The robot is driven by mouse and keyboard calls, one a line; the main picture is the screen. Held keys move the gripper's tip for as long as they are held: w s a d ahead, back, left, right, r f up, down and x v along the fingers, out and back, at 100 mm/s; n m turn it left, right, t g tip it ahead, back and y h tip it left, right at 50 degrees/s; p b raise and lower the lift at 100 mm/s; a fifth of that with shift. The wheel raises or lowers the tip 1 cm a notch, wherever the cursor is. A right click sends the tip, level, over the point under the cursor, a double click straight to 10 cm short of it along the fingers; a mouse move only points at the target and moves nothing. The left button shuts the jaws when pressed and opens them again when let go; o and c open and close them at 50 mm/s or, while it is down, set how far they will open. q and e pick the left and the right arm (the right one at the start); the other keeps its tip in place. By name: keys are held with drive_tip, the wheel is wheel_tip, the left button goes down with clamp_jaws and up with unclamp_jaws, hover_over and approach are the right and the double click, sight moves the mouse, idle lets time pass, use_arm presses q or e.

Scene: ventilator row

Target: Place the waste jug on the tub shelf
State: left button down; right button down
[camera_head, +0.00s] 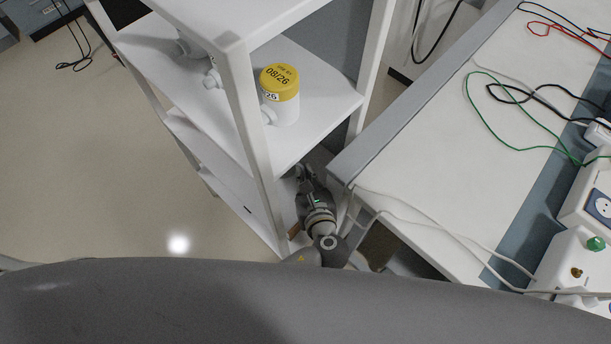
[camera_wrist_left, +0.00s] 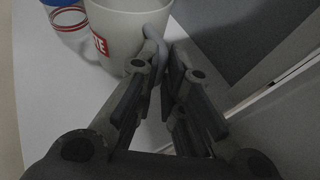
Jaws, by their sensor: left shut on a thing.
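The waste jug (camera_wrist_left: 125,22) is a white vessel with a red label ending in "TE", seen at the top of the left wrist view. My left gripper (camera_wrist_left: 166,66) is shut on its grey-white handle (camera_wrist_left: 156,45). In the head view my left gripper (camera_head: 304,173) reaches in at a lower level of the white shelf unit (camera_head: 238,90), and the jug is hidden there. The jug is over a white shelf surface (camera_wrist_left: 45,110); I cannot tell whether it touches it. My right gripper is not in view.
A yellow-lidded white tub (camera_head: 280,95) marked 08/26 stands on an upper shelf. A blue-topped container (camera_wrist_left: 65,8) with red bands is left of the jug. A workbench (camera_head: 440,150) with cables stands close right of the shelf unit.

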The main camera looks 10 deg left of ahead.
use_arm(q)
drive_tip(key=shift+f, duration=0.1)
drive_tip(key=c, duration=1.5)
unclamp_jaws()
drive_tip(key=shift+c, duration=0.2)
drive_tip(key=v, duration=1.2)
drive_tip(key=shift+p, duration=0.45)
drive_tip(key=shift+s, duration=0.1)
